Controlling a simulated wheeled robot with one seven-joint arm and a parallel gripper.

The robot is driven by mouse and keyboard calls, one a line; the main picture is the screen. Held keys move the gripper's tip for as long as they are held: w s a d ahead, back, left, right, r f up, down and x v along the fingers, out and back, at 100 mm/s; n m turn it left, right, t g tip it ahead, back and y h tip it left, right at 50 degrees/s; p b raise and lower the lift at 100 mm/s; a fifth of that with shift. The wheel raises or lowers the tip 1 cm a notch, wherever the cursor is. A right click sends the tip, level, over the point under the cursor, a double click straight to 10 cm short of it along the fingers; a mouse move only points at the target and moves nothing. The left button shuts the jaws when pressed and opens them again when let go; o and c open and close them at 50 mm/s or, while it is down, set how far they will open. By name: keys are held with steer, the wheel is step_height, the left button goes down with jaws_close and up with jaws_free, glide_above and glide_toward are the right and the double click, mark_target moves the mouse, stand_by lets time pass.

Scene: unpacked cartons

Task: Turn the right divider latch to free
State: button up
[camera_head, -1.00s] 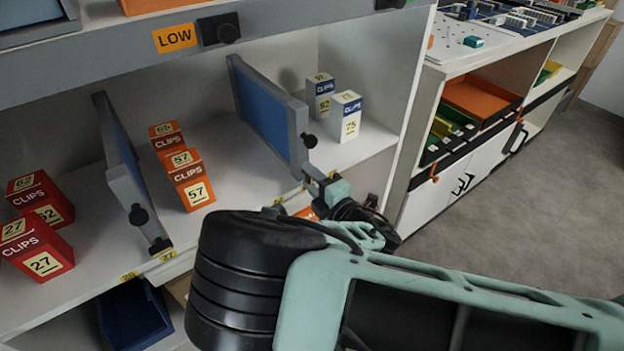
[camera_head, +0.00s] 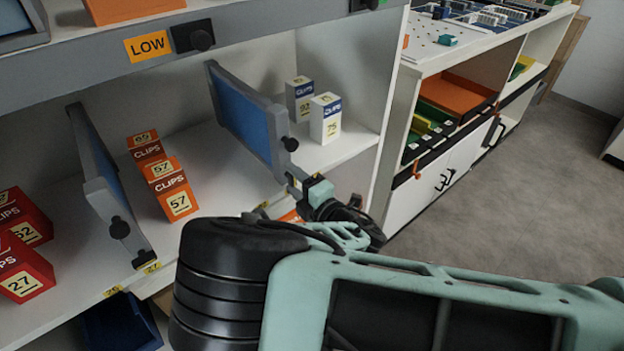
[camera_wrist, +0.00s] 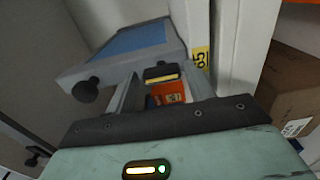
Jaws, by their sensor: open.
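The right divider is a blue panel in a grey frame (camera_head: 240,112) on the shelf, with a black knob (camera_head: 290,144) on its front edge. My gripper (camera_head: 300,188) is at the lower front end of this divider, and it hides the latch in the head view. In the wrist view, the divider (camera_wrist: 135,42) and its knob (camera_wrist: 86,91) are at upper left. My open gripper (camera_wrist: 162,88) has its two grey fingers apart. A small black piece with a yellow stripe (camera_wrist: 161,73), seemingly the latch, shows between them. I cannot tell whether the fingers touch it.
The left divider (camera_head: 103,190) stands among orange and red CLIPS boxes (camera_head: 172,190). White-blue CLIPS boxes (camera_head: 325,118) stand right of the right divider. An orange-red item (camera_wrist: 168,94) shows beyond my fingers. A cardboard box (camera_wrist: 290,90) is at right. Floor (camera_head: 510,205) is clear at right.

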steer(key=m, duration=0.4)
steer(key=shift+s+f, duration=0.1)
steer(key=shift+f, duration=0.1)
steer(key=m, duration=0.5)
steer(key=shift+a+r+p, duration=0.1)
steer(key=shift+p, duration=0.25)
steer(key=m, duration=0.5)
steer(key=shift+r, duration=0.1)
steer(key=m+b, duration=0.2)
steer(key=m, duration=0.1)
steer(key=shift+d+m, duration=0.2)
steer(key=shift+m, duration=0.1)
steer(key=s+d+m+h+p, duration=0.4)
steer(key=s+d+m+h, duration=0.2)
steer(key=s+d, duration=0.65)
steer(key=s+a+r+g+p, duration=0.2)
steer(key=s+r+g+p, duration=0.1)
steer(key=r, duration=0.4)
steer(key=s+a+r+n+g+h+p, duration=0.1)
steer(key=s+a+r+g+p, duration=0.1)
steer(key=r+g+p, duration=0.3)
steer(key=s+a+r+g+p, duration=0.2)
steer(key=s+r+g+p, duration=0.2)
steer(key=r, duration=0.5)
steer(key=shift+s+r+g, duration=0.4)
steer(key=shift+g, duration=0.1)
